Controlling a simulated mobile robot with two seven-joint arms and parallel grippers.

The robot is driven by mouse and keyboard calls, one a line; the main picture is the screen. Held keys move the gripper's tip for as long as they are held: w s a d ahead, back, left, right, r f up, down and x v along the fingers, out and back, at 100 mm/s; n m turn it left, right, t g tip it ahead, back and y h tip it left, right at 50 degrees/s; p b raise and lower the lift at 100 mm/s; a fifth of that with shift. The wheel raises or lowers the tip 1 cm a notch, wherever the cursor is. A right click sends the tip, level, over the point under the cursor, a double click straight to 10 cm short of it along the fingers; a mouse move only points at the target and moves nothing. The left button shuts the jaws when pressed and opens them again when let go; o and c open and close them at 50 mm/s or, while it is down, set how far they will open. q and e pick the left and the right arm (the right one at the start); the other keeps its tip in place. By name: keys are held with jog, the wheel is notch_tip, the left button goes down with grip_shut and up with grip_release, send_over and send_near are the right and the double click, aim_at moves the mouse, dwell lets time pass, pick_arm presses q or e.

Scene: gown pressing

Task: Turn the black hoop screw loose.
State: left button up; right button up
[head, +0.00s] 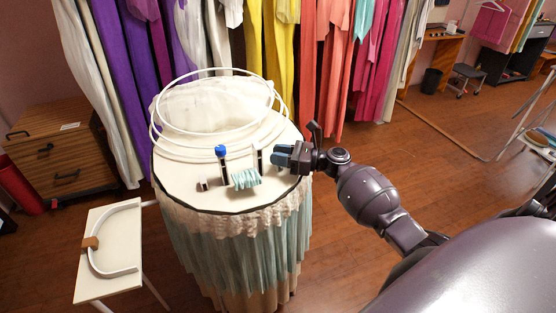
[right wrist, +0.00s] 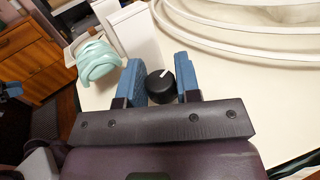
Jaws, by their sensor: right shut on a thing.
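The black hoop screw (right wrist: 160,88) is a round dark knob with a white mark. It sits between the two blue fingers of my right gripper (right wrist: 159,80), which is shut on it. In the head view my right gripper (head: 284,156) is at the right side of the round table top and hides the screw. White hoops (head: 215,135) lie at the back of the table, and their rims also show in the right wrist view (right wrist: 230,38). My left gripper is not in view.
A blue-topped post (head: 221,152), a dark upright piece (head: 259,158) and a mint pleated bundle (head: 245,179) stand near my right gripper on the round table (head: 220,196). A small white side table (head: 112,240) stands at front left. Hanging gowns line the back.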

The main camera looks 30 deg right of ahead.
jog(key=n+g+y+b, duration=0.1)
jog(key=n+g+y, duration=0.1)
jog(key=g, duration=0.1)
jog(key=shift+f+y+b, duration=0.2)
jog(key=shift+y+b, duration=0.15)
jog(key=shift+y, duration=0.05)
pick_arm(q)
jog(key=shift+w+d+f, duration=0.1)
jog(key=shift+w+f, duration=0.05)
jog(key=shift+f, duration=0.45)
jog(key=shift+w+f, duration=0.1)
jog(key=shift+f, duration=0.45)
pick_arm(e)
jog(key=shift+r+n+g+y, duration=0.15)
jog(key=shift+n+g+y, duration=0.25)
jog(key=shift+n+g, duration=0.3)
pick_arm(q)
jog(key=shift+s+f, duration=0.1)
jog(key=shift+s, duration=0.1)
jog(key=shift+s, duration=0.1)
pick_arm(e)
jog(key=o, duration=0.9)
jog(key=shift+d, duration=0.1)
